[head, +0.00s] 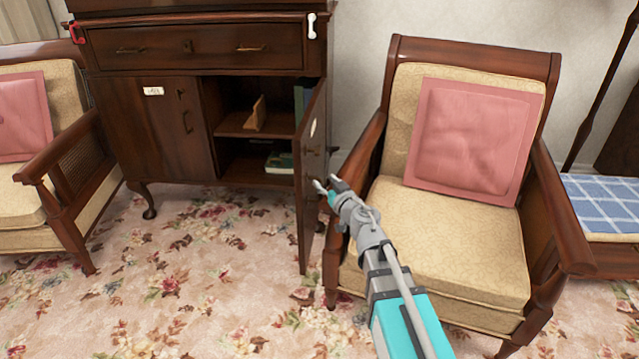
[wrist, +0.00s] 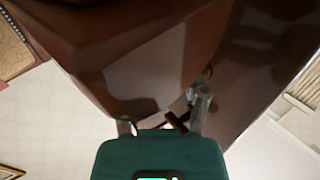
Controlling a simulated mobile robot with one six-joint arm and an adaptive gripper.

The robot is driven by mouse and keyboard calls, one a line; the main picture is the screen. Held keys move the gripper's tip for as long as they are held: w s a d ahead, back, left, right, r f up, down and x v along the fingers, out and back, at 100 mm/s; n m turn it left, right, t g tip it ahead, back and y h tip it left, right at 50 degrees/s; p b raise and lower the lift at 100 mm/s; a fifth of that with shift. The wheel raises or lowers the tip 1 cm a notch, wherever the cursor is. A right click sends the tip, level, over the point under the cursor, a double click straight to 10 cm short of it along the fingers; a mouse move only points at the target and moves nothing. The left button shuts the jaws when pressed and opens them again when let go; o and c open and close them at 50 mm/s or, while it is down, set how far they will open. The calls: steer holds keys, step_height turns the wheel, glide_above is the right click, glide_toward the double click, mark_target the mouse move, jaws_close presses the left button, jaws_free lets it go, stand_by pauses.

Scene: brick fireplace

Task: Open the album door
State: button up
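The dark wood cabinet (head: 195,45) has two lower doors. Its right door (head: 312,170) stands swung wide open towards me, seen nearly edge-on, with a white label (head: 313,127) on its outer face. The left door (head: 150,125) is shut and bears a white label (head: 153,91) too small to read. My gripper (head: 325,187) is at the right door's outer face, near its handle. In the wrist view my gripper (wrist: 160,120) has its fingers apart, with a dark handle piece (wrist: 176,122) between them. Whether they touch it is unclear.
Inside the open compartment are a shelf (head: 235,127), a wooden item (head: 257,113) and green books (head: 279,161). An armchair (head: 450,240) with a pink cushion (head: 475,135) stands close right of the open door. Another armchair (head: 60,190) is at left. Floral carpet in front is clear.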

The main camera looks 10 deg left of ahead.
steer(key=shift+d, duration=0.2)
steer(key=s+d, duration=0.3)
steer(key=d, duration=1.2)
steer(key=shift+s, duration=0.2)
stand_by(1.5)
steer(key=shift+r, duration=0.1)
steer(key=shift+d, duration=0.15)
